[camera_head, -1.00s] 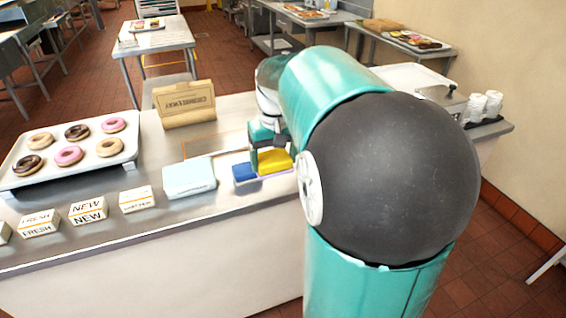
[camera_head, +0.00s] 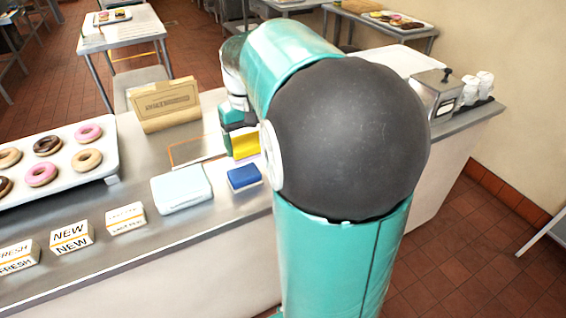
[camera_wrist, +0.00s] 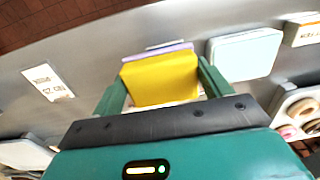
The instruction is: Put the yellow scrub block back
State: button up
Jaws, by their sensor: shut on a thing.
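The yellow scrub block (camera_head: 246,146) is in my gripper (camera_head: 238,124), just above the steel counter, behind the blue block (camera_head: 243,178) in the head view. The wrist view shows the yellow block (camera_wrist: 160,82) between the two green fingers of my gripper (camera_wrist: 162,76), which are shut on its sides. A lilac piece (camera_wrist: 170,48) shows past its far edge; I cannot tell whether they touch. My arm hides part of the counter to the right of the block.
An orange-edged rectangle (camera_head: 172,160) lies on the counter near a pale blue box (camera_head: 181,188). A brown paper bag (camera_head: 166,104) stands behind, a donut tray (camera_head: 108,160) to the left. Small label boxes (camera_head: 126,218) line the front. A metal dispenser (camera_head: 440,95) stands right.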

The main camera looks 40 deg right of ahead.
jog(key=shift+w+f, duration=0.15)
jog(key=shift+w, duration=0.35)
jog(key=shift+w+d+f, duration=0.15)
jog(key=shift+w+d, duration=0.05)
jog(key=shift+d, duration=0.05)
jog(key=d+f, duration=0.2)
jog(key=d, duration=0.2)
jog(key=s+d+f, duration=0.1)
jog(key=d+f, duration=0.2)
jog(key=d, duration=0.1)
jog(key=s+d+f, duration=0.1)
jog(key=d+f, duration=0.2)
jog(key=d, duration=0.1)
jog(key=shift+d+f, duration=0.2)
jog(key=shift+f, duration=0.05)
jog(key=shift+w+d+f, duration=0.15)
jog(key=shift+f, duration=0.1)
jog(key=shift+d+f, duration=0.15)
jog(key=shift+f, duration=0.75)
jog(key=shift+d+f, duration=0.1)
jog(key=shift+f, duration=0.8)
jog(key=o, duration=1.2)
jog(key=shift+f, duration=0.1)
